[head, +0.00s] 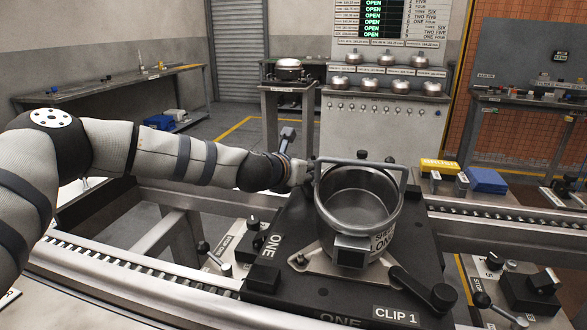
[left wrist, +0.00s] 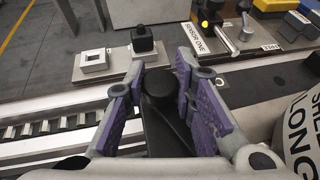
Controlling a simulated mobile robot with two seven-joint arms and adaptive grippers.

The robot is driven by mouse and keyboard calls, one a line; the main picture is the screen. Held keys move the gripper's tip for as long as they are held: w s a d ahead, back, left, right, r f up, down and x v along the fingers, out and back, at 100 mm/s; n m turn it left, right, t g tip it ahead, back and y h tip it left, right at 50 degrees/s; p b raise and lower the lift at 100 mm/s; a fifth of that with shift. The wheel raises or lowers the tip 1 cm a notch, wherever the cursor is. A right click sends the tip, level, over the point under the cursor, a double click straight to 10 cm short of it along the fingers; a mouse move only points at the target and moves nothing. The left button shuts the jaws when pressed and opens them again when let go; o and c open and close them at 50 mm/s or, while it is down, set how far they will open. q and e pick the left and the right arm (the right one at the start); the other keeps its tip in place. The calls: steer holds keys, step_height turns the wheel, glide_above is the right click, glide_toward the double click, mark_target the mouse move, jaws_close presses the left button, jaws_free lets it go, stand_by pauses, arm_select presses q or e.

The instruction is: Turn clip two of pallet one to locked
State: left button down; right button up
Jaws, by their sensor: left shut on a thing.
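Pallet one (head: 290,235) is a black plate marked ONE, bearing a round grey metal shell (head: 355,215) with a handle. At its front right is a black clip lever (head: 425,290) beside a CLIP 1 label. My left gripper (head: 302,173) reaches the far left side of the pallet, beside the shell. In the left wrist view its purple pads (left wrist: 162,88) stand on both sides of a black clip lever with a round knob (left wrist: 160,86) and are shut on it. This is likely clip two; its label is hidden. In the head view the arm and shell hide this lever.
A roller conveyor rail (head: 130,275) runs beside the pallet. Beyond it, a block marked SENSOR ONE (left wrist: 208,45) and small fixtures stand at the far side. Yellow (head: 440,166) and blue boxes (head: 487,180) lie to the right. A station with metal domes stands behind.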

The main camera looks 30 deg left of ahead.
arm_select(q)
steer(key=shift+d+f+n+g+y, duration=0.15)
steer(key=shift+n+g+y, duration=0.15)
steer(key=shift+n+y, duration=1.25)
steer(key=shift+y, duration=0.25)
steer(key=c, duration=1.3)
jaws_free()
step_height(320, 180, up, 10)
steer(key=shift+r, duration=0.1)
